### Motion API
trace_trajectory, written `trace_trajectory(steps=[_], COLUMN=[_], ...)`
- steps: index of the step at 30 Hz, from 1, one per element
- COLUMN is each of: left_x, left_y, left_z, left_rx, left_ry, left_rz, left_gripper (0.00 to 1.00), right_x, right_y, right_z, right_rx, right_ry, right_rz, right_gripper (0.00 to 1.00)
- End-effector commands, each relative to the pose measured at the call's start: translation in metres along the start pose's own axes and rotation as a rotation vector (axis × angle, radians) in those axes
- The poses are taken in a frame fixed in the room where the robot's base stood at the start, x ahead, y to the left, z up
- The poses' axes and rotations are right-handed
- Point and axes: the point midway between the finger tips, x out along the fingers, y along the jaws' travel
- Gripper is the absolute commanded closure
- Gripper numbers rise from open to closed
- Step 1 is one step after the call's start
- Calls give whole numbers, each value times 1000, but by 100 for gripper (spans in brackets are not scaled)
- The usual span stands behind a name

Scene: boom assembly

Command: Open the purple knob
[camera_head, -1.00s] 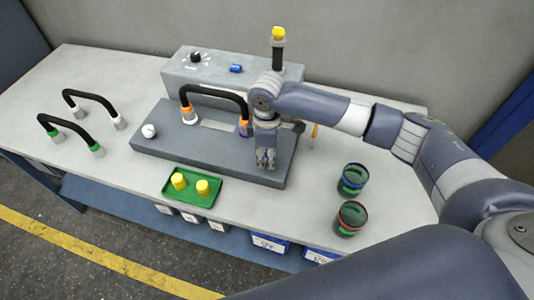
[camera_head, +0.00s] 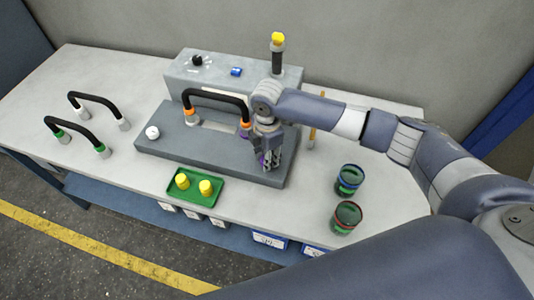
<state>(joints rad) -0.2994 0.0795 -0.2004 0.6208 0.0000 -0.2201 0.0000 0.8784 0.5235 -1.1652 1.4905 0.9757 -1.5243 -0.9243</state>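My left gripper is not in view.
A white knob (camera_head: 152,132) is on the block's left end. Two black handles (camera_head: 78,126) stand at the left. A green tray (camera_head: 195,187) with yellow parts lies in front. Two dark cups (camera_head: 347,217) stand at the right. A grey box (camera_head: 215,72) is behind.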

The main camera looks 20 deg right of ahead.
Motion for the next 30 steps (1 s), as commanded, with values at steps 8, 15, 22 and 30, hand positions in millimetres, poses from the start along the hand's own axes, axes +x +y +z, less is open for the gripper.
trace_trajectory(steps=[8,15,22,30], left_x=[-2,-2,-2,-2], left_y=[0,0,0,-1], left_z=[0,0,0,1], left_rx=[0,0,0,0], left_ry=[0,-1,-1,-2], left_rz=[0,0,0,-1], left_gripper=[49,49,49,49], right_x=[0,0,0,0], right_y=[0,0,0,0], right_z=[-1,-1,-1,0], right_rx=[-52,-55,-54,-54], right_ry=[2,2,2,2], right_rz=[1,1,1,1], right_gripper=[93,93,49,49])
